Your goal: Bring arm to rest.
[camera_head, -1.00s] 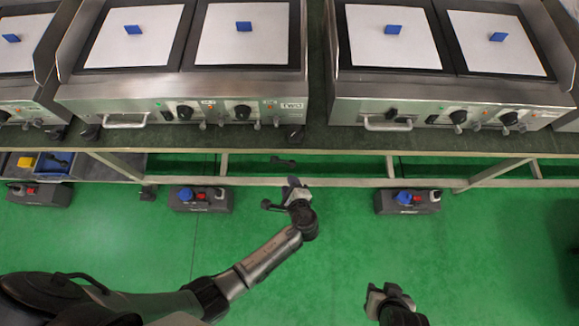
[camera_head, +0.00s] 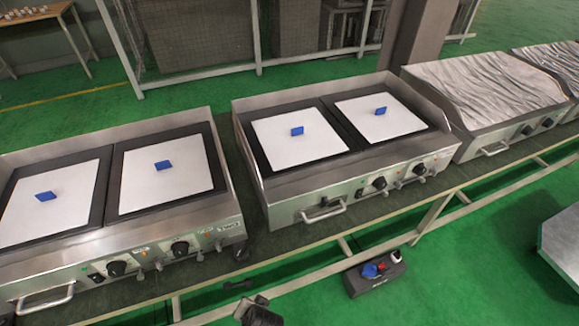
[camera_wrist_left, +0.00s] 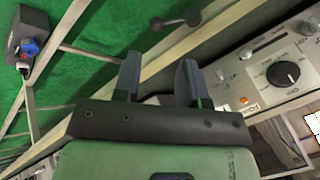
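My left gripper (camera_head: 252,304) shows at the bottom edge of the head view, below the front edge of the bench. In the left wrist view its two dark fingers (camera_wrist_left: 158,78) stand apart with nothing between them. The rest of my left arm is out of the head view. My right arm and right gripper are in neither current view. A dark double-ended handle (camera_head: 237,284) is just above the left gripper in the head view. It also shows beyond the fingers in the left wrist view (camera_wrist_left: 175,20), apart from them.
Steel griddles (camera_head: 318,207) stand along a dark bench (camera_head: 290,243), with white sheets (camera_head: 297,150) and blue blocks (camera_head: 297,131) on top. A control panel with a knob (camera_wrist_left: 284,74) is right of the left fingers. A grey socket box (camera_head: 375,274) lies on the green floor.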

